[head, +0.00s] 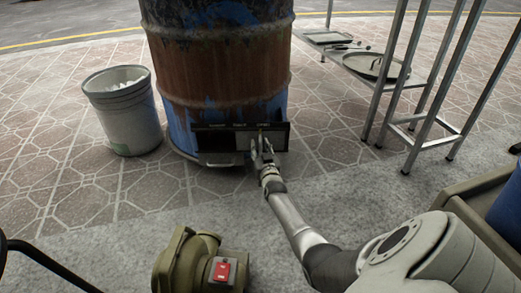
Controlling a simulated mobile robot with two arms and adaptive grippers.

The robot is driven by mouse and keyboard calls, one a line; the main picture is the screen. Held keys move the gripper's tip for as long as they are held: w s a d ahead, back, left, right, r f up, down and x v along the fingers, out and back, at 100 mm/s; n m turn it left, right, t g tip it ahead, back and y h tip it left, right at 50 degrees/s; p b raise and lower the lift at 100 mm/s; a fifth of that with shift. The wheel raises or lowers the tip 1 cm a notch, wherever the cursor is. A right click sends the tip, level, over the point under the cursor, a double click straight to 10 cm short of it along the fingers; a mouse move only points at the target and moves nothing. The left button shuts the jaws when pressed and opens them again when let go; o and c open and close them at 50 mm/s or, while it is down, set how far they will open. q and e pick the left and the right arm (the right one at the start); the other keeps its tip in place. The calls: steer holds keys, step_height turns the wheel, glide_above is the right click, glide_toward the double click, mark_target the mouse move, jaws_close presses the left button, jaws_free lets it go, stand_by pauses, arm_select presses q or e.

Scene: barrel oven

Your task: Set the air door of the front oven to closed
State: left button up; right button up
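The barrel oven (225,65) is a rusty brown and blue drum standing upright at the top centre. Its air door (228,140) is a dark framed panel with a lighter grey plate, low on the front of the drum. Small labels run along its top edge, too small to read. A small handle shows at its lower left. My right gripper (262,145) is at the right part of the air door, its fingers pointing at the panel and covering part of it. Whether the fingers are apart or grip something there cannot be made out. My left gripper is not in view.
A grey bucket (125,112) with white contents stands left of the drum. A metal rack (425,82) with a round pan (376,66) stands at the right. A green machine with a red switch (222,271) is at the front.

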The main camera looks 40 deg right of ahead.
jaws_close()
steer(key=w+a+b, duration=0.1)
steer(key=w+a, duration=0.4)
steer(key=w+a+b, duration=0.1)
steer(key=w+a, duration=0.4)
steer(key=a, duration=0.1)
steer(key=shift+a+b, duration=0.1)
steer(key=shift+b, duration=0.2)
steer(key=shift+w+a, duration=0.25)
steer(key=shift+a, duration=0.05)
steer(key=shift+w+a+r, duration=0.15)
steer(key=shift+a+r, duration=0.05)
jaws_free()
steer(key=shift+w+a, duration=0.15)
steer(key=shift+w, duration=0.05)
